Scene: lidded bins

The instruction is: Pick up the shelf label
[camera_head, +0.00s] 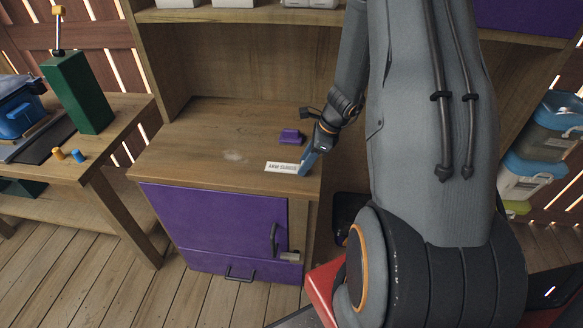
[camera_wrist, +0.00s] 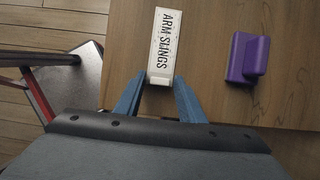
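The shelf label (camera_head: 281,167) is a white strip with dark lettering, lying flat on the wooden cabinet top near its front right edge. In the wrist view the label (camera_wrist: 166,45) reads "ARM SLINGS". My gripper (camera_head: 304,168) is low over the cabinet top at the label's right end. In the wrist view the two blue fingers of my gripper (camera_wrist: 159,82) are apart, one on each side of the label's near end. I cannot tell whether either fingertip touches it.
A purple block (camera_head: 290,137) lies behind the label, and shows to its right in the wrist view (camera_wrist: 246,58). The cabinet (camera_head: 220,220) has purple fronts with dark handles. A side table (camera_head: 105,140) with a green block (camera_head: 77,92) stands left. The cabinet top's left half is clear.

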